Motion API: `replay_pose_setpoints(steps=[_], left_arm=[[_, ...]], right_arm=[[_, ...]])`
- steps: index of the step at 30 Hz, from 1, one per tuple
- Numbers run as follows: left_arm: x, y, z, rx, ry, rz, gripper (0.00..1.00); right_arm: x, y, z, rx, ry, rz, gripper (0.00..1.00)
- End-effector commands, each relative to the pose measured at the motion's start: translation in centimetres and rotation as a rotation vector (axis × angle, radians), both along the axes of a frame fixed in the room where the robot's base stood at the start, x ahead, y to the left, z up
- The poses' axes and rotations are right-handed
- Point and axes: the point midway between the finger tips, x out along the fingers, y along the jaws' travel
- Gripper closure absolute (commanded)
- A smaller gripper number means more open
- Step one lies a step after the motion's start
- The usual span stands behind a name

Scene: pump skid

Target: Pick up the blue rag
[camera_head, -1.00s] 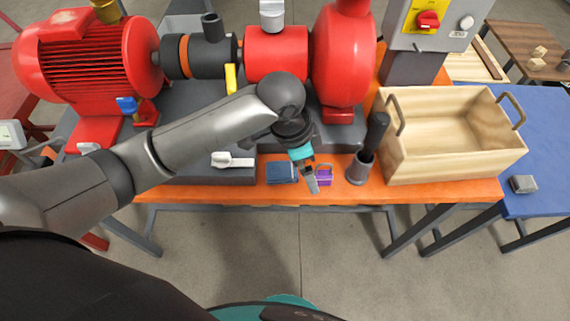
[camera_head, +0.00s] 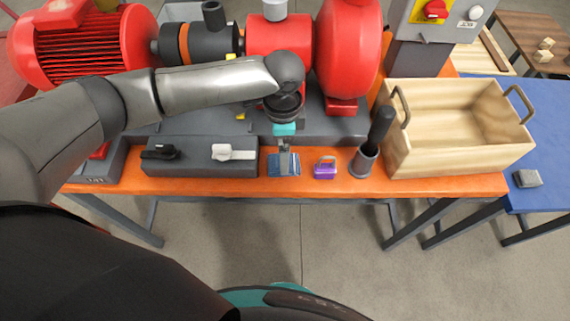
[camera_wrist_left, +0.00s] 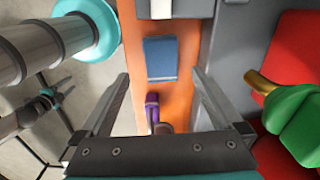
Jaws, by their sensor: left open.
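The blue rag (camera_head: 294,164) lies as a small flat folded rectangle on the orange bench (camera_head: 220,186). In the left wrist view the blue rag (camera_wrist_left: 161,59) shows whole, ahead of the fingertips. My left gripper (camera_head: 285,166) points down over the rag and partly covers it in the head view. In the left wrist view my left gripper (camera_wrist_left: 160,82) has its two fingers wide apart with nothing between them. The gap between fingertips and rag is hard to judge.
A purple padlock (camera_head: 325,169) stands just right of the rag, then a grey cup (camera_head: 362,165) with a black-handled item. A wooden crate (camera_head: 430,159) stands further right. A dark box with switches (camera_head: 199,165) is to the left; the red pump (camera_head: 346,50) is behind.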

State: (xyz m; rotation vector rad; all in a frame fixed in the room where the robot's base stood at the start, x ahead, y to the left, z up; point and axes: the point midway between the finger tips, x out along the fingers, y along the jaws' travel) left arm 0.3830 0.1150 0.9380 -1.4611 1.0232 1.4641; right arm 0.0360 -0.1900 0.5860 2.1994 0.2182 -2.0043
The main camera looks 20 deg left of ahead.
Motion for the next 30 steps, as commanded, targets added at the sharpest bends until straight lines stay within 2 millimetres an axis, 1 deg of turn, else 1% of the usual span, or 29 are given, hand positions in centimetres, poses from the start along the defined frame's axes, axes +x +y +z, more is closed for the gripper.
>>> replay_pose_setpoints(steps=[1, 7, 12, 15, 18, 25, 30], left_arm=[[0.0, 0.0, -0.6, 0.0, 0.0, 0.0, 0.0], [0.1, -0.1, -1.9, 0.0, 0.0, 0.0, 0.0], [0.3, -0.3, -4.5, 0.001, 0.0, -0.001, 0.0], [0.3, -0.3, -5.7, 0.0, 0.0, 0.0, 0.0], [0.3, -0.3, -6.3, 0.0, -0.001, -0.001, 0.0], [0.3, -0.3, -6.4, 0.0, -0.002, -0.001, 0.0], [0.3, -0.3, -6.3, 0.0, -0.001, -0.001, 0.19]], right_arm=[[0.0, 0.0, -0.2, 0.0, 0.0, 0.0, 0.5], [0.0, 0.0, -0.4, 0.0, 0.0, 0.0, 0.5], [0.0, 0.0, -1.0, 0.001, 0.0, 0.0, 0.5], [0.0, 0.1, -1.2, 0.001, 0.0, 0.0, 0.5], [0.0, 0.1, -1.3, 0.001, 0.0, 0.0, 0.5], [-0.1, 0.3, -1.3, 0.003, 0.001, -0.001, 0.5], [-0.1, 0.3, -1.3, 0.004, 0.001, -0.001, 0.5]])
